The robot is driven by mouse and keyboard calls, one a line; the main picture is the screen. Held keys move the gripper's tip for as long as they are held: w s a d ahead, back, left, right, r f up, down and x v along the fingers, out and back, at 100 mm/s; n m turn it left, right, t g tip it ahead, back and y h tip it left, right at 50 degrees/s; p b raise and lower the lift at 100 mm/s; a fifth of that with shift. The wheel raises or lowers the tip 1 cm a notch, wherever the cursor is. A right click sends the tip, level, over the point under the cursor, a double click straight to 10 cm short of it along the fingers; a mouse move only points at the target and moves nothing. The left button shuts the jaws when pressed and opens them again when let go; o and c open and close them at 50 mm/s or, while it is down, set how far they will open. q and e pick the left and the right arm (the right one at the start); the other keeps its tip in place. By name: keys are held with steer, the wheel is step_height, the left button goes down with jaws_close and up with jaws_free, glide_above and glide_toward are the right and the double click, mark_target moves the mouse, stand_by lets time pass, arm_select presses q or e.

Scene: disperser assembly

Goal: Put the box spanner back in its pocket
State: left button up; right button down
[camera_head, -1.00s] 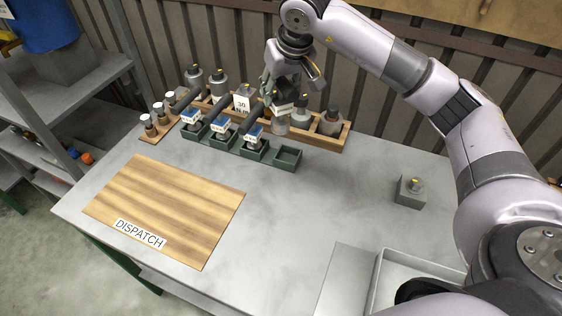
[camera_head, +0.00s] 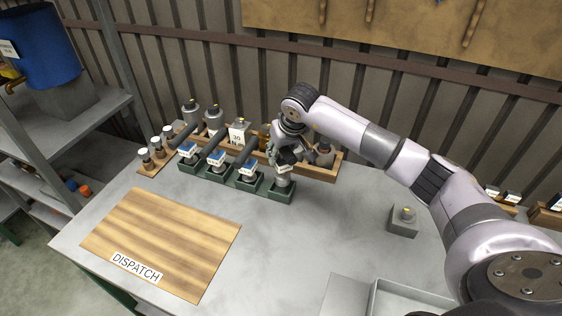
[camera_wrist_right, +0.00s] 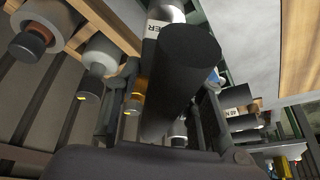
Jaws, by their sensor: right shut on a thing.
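My right gripper (camera_head: 285,160) is shut on the box spanner (camera_head: 283,181), low over the rightmost pocket (camera_head: 280,197) of the green row. The spanner's pale grey lower part is upright, at the pocket's mouth; I cannot tell if it touches the bottom. In the right wrist view its thick dark handle (camera_wrist_right: 182,75) stands between the fingers (camera_wrist_right: 165,115), with a label partly reading "ER" beside it. The other green pockets hold tools with dark handles and blue-marked labels (camera_head: 217,158). My left gripper is not in view.
A wooden rack (camera_head: 325,173) with grey bottles stands close behind the pockets. A small rack of vials (camera_head: 155,162) is at the left. The dispatch board (camera_head: 165,240) lies in front. A grey block (camera_head: 403,221) stands right. The middle table is clear.

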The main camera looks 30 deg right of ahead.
mark_target(281, 164)
steer(key=shift+f+p, duration=0.6)
steer(key=shift+f, duration=1.75)
steer(key=shift+w, duration=0.1)
steer(key=shift+f, duration=0.2)
steer(key=c, duration=1.1)
jaws_free()
steer(key=shift+o, duration=0.2)
